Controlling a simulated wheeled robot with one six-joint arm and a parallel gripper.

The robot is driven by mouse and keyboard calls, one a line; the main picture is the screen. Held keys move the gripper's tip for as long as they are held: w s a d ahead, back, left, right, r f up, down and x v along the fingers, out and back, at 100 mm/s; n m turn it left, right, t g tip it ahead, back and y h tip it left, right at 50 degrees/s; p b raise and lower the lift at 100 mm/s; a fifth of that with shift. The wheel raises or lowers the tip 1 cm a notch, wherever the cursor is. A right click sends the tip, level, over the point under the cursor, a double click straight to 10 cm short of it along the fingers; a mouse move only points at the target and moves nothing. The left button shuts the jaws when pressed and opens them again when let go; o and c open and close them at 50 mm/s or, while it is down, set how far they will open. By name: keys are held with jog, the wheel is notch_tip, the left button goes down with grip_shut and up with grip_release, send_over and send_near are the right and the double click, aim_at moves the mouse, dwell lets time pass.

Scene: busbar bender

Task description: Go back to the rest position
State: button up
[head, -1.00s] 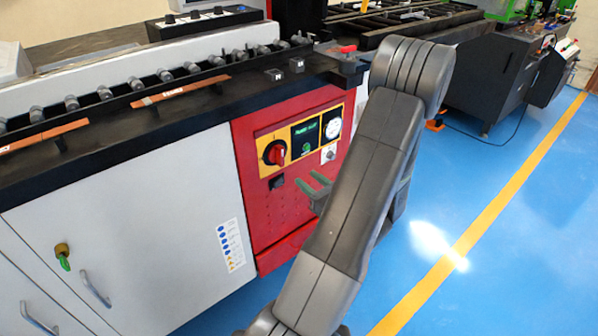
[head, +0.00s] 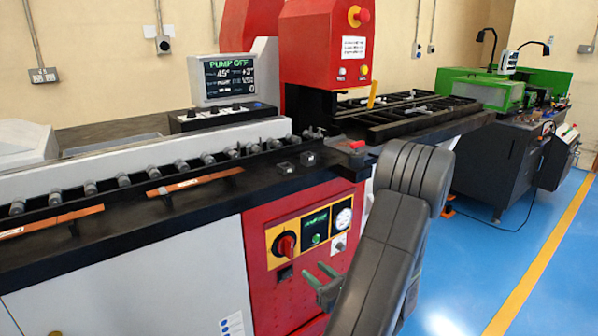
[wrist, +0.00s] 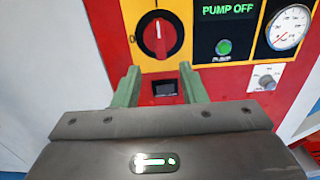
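My gripper (head: 322,280) is in front of the red cabinet panel (head: 262,232), below its yellow control plate. Its two green fingers stand apart with nothing between them. In the wrist view my gripper (wrist: 160,85) points at the panel, with the red rotary switch (wrist: 160,38) just above the fingertips. The green button (wrist: 224,47), a "PUMP OFF" display (wrist: 228,12) and a round gauge (wrist: 288,27) sit to the right. A dark rocker or socket (wrist: 164,88) shows between the fingers. I cannot tell whether the fingers touch the panel.
Above the cabinet, a black bench holds copper bars (head: 195,181) and a row of rollers. A monitor (head: 234,77) reading "PUMP OFF" and a red press (head: 326,45) stand behind. Blue floor (head: 500,235) is free at right, before a green machine (head: 500,90).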

aim_at(292, 251)
jog(key=x, duration=1)
jog(key=shift+w+a, duration=0.1)
jog(key=shift+w, duration=0.1)
jog(key=v, duration=1.4)
jog(key=x, duration=1.4)
jog(key=shift+w+a, duration=0.1)
jog(key=shift+a, duration=0.05)
jog(key=shift+f+n+b, duration=0.15)
jog(key=shift+n+b, duration=0.3)
jog(key=shift+n, duration=0.05)
jog(key=shift+n+b, duration=0.35)
jog(key=shift+n, duration=0.45)
jog(key=n+b, duration=0.1)
jog(key=n, duration=0.5)
